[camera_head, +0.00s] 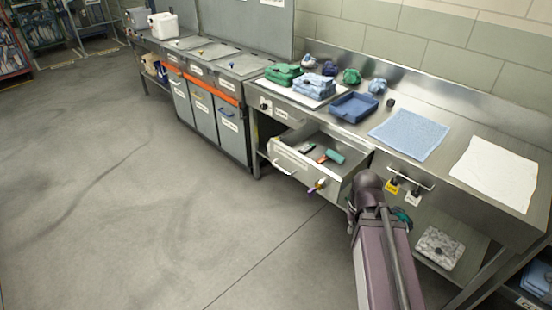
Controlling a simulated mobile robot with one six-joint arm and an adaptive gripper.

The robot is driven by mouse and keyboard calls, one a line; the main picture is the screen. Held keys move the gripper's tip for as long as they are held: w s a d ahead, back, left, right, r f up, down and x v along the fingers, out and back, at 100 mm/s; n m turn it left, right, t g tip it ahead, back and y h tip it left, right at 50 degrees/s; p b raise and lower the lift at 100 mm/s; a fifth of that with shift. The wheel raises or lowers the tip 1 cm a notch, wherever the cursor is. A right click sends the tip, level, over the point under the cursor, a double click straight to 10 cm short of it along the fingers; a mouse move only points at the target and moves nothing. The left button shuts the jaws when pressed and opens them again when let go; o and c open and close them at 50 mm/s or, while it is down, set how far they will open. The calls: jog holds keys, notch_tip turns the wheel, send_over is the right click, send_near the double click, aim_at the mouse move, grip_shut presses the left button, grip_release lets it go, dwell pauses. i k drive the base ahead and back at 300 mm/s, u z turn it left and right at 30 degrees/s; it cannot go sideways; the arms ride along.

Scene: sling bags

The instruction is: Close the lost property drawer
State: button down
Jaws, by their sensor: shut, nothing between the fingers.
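A grey metal drawer (291,158) stands pulled out from under the steel counter, left of my arm. Its front panel faces the lower left and carries a bar handle (283,168). A teal item (331,156) and a small dark item (307,149) lie inside. A small purple and yellow thing (318,186) shows at the right part of the drawer front. My arm reaches up from the bottom edge, and its dark joint overlaps the drawer's right end in the picture. My gripper cannot be made out; the arm hides that area. I cannot tell whether the arm touches the drawer.
The steel counter (465,142) bears a blue tray (353,107), folded cloths, a blue mat (409,134) and a white cloth (497,172). A closed-looking handle (410,180) with tags is right of the drawer. A patterned bundle (438,247) lies on the lower shelf. The floor at left is clear.

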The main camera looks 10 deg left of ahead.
aim_at(334, 177)
jog(key=i, duration=0.95)
jog(key=z, duration=0.05)
